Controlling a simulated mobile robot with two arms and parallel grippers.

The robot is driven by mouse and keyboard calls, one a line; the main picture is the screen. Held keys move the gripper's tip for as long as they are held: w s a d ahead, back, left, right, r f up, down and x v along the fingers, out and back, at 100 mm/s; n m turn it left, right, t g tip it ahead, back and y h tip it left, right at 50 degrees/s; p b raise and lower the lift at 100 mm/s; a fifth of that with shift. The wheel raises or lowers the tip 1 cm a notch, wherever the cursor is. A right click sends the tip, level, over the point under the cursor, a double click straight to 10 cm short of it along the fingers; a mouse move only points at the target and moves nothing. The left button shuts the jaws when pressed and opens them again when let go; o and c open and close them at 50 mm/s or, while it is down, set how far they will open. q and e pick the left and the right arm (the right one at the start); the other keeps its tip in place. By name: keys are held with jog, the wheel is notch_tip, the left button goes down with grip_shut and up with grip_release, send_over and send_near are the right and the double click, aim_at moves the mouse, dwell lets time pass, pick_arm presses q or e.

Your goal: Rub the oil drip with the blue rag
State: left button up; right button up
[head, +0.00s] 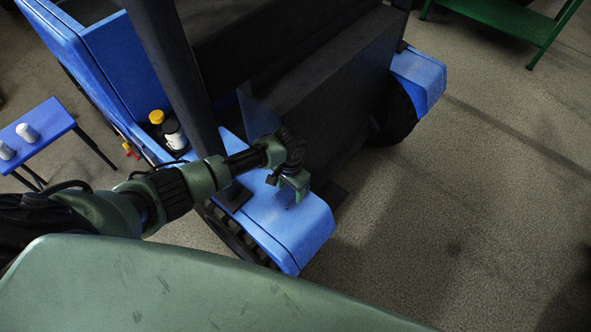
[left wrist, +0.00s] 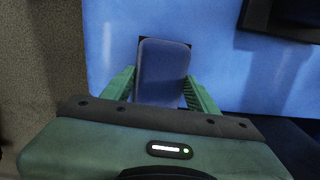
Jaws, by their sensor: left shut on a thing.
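My left gripper (head: 290,192) is over the blue fender (head: 298,236) of the truck-like machine. In the left wrist view the jaws (left wrist: 162,88) are shut on the blue rag (left wrist: 162,70), a dark-blue pad with rounded corners. The rag is held in front of the bright blue painted panel (left wrist: 225,75). A dark edge shows around the rag; I cannot tell whether it is the oil drip or shadow, nor whether the rag touches the panel. No oil drip shows clearly in either view. My right gripper is not in view.
Small bottles with yellow (head: 157,117) and white (head: 174,134) parts stand on the machine behind my left arm. A dark upright post (head: 178,70) rises close to the arm. A blue stool (head: 47,130) is at left, a green bench (head: 510,22) at top right. Floor at right is clear.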

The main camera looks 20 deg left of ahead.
pick_arm(q)
notch_tip(320, 180, up, 2)
jog(key=shift+r+p, duration=0.1)
jog(key=shift+p, duration=0.25)
jog(key=shift+s+a+r+p, duration=0.1)
jog(key=shift+s+r+p, duration=0.05)
jog(key=shift+r+p, duration=0.45)
jog(key=shift+s+r+p, duration=0.1)
jog(key=shift+r+p, duration=0.4)
jog(key=shift+r, duration=0.05)
notch_tip(320, 180, up, 3)
jog(key=p, duration=0.3)
jog(key=shift+w+f, duration=0.1)
jog(key=shift+f, duration=0.1)
jog(key=shift+r, duration=0.2)
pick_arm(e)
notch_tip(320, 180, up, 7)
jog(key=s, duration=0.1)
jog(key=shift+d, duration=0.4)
